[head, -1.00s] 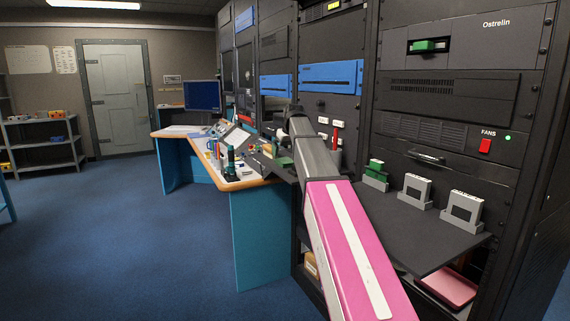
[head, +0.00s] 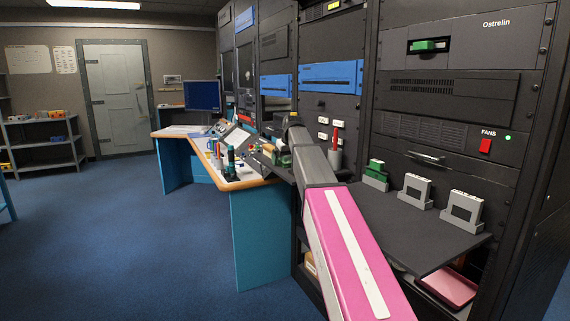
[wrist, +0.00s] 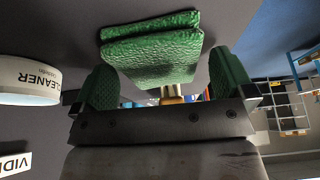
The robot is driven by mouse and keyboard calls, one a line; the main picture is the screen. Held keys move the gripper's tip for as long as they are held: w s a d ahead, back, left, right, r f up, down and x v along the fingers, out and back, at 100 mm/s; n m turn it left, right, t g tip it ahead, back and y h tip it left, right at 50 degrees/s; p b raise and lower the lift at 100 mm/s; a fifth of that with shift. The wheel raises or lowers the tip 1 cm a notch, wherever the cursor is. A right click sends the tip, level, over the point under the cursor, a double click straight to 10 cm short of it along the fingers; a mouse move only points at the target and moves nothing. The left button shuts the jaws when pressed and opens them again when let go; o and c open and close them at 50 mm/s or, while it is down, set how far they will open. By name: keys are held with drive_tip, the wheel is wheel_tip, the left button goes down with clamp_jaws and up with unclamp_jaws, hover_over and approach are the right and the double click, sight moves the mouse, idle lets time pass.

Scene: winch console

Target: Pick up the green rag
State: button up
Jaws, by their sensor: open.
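The green rag (wrist: 160,50) is a folded, textured cloth at the top middle of the wrist view, lying on a dark surface. My gripper (wrist: 165,85) is open, with a green-padded finger at each side of the picture. The rag is ahead of the gap between the fingers, and nothing is held. In the head view my arm covers much of the shelf around my gripper, and I cannot tell the rag from the green finger pads there.
A white cleaner tub (wrist: 30,80) stands left of my gripper in the wrist view. In the head view, a cup with a red-handled tool (head: 335,157) stands right of my wrist. Grey holders (head: 416,191) stand on the shelf to the right. A cluttered desk (head: 240,184) is at left.

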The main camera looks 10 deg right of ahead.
sight(282, 158)
drive_tip(key=shift+f, duration=0.1)
drive_tip(key=shift+c, duration=0.3)
drive_tip(key=c, duration=0.9)
drive_tip(key=shift+r, duration=0.55)
drive_tip(key=r, duration=0.4)
drive_tip(key=shift+s+a, duration=0.2)
drive_tip(key=shift+a, duration=0.05)
drive_tip(key=s+a+r, duration=0.6)
drive_tip(key=a, duration=0.3)
drive_tip(key=shift+r, duration=0.2)
drive_tip(key=shift+o, duration=0.4)
drive_tip(key=shift+a, duration=0.1)
